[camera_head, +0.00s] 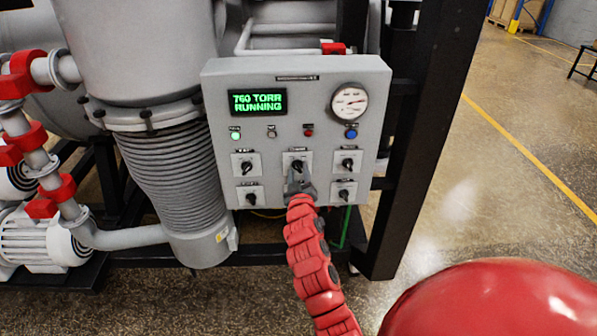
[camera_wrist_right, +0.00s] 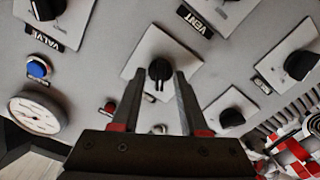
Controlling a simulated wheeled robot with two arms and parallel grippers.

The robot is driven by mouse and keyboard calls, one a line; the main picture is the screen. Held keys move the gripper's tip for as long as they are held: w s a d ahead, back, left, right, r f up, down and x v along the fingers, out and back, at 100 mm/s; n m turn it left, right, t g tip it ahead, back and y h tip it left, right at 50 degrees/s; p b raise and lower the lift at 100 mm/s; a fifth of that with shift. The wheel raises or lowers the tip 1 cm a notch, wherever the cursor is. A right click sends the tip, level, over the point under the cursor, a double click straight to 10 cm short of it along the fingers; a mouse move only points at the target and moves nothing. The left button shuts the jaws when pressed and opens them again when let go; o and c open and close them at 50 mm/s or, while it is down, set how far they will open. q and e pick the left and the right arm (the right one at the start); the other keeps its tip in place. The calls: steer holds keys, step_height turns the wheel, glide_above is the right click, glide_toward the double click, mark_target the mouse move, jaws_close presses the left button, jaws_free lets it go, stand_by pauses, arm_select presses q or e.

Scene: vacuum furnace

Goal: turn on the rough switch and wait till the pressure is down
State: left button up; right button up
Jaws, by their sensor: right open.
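The grey control panel (camera_head: 300,80) stands upright on the furnace frame. Its green display (camera_head: 258,102) reads 760 TORR RUNNING. Several black rotary switches sit in two rows; their labels are mostly unreadable, so I cannot tell which is rough. My right gripper (camera_head: 299,182) is in front of the upper middle switch (camera_head: 298,166). In the right wrist view the open gripper (camera_wrist_right: 160,80) has its fingers either side of that switch (camera_wrist_right: 160,70), apparently without gripping it. VENT and VALVE labels show by other switches. My left gripper is not in view.
A round pressure gauge (camera_head: 349,102) is at the panel's upper right. A row of small buttons or lamps runs below the display, including a lit green one (camera_head: 235,133) and a blue one (camera_head: 351,134). A black frame post (camera_head: 425,130) stands right of the panel. Open floor lies further right.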

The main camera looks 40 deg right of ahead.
jaws_close()
steer(key=shift+f, duration=0.1)
stand_by(0.3)
steer(key=shift+a+m+b, duration=0.1)
steer(key=shift+m+b, duration=5.9)
steer(key=shift+b, duration=4.5)
